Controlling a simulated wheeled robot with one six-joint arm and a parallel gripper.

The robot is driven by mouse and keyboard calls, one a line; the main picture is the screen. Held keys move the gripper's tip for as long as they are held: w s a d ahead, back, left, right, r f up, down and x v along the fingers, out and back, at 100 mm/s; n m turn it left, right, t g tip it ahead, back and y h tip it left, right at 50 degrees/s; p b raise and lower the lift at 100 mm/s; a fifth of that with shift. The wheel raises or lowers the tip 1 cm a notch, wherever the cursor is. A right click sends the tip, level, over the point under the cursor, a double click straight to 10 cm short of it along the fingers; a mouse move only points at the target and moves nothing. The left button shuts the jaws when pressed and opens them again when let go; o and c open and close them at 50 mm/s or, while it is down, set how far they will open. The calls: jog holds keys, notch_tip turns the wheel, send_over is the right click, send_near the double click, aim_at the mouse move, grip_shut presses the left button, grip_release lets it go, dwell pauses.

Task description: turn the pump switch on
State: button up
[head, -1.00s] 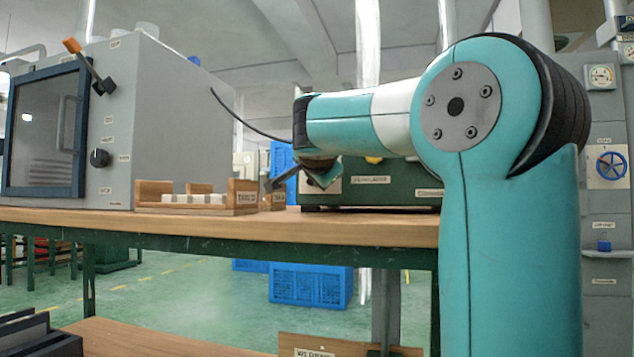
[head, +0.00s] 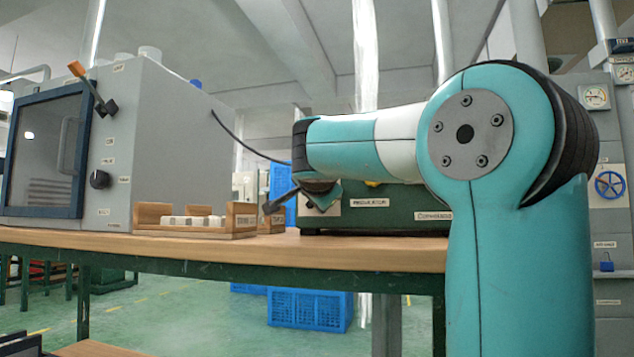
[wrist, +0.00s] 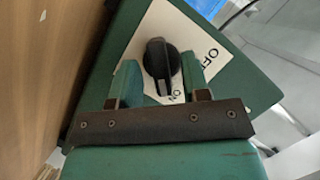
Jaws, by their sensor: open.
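The pump switch is a black rotary knob (wrist: 161,62) on a white plate (wrist: 146,38) with OFF and ON lettering, on the face of a green box (wrist: 250,85). In the wrist view my gripper (wrist: 163,72) is open, with one finger on each side of the knob. I cannot tell whether the fingers touch it. I cannot clearly read which label the knob points to. In the head view my gripper (head: 308,196) is at the left end of the green box (head: 400,207), partly covering the white plate (head: 328,208).
The box stands on a wooden bench (head: 330,250). To its left are a wooden tray with white blocks (head: 193,220) and a grey cabinet (head: 170,150) with a dark window and an orange-tipped lever. A blue crate (head: 310,308) is on the floor below.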

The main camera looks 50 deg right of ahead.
jog(key=b+v, duration=0.4)
jog(key=v, duration=1.2)
jog(key=shift+a, duration=0.15)
jog(key=shift+r, duration=0.15)
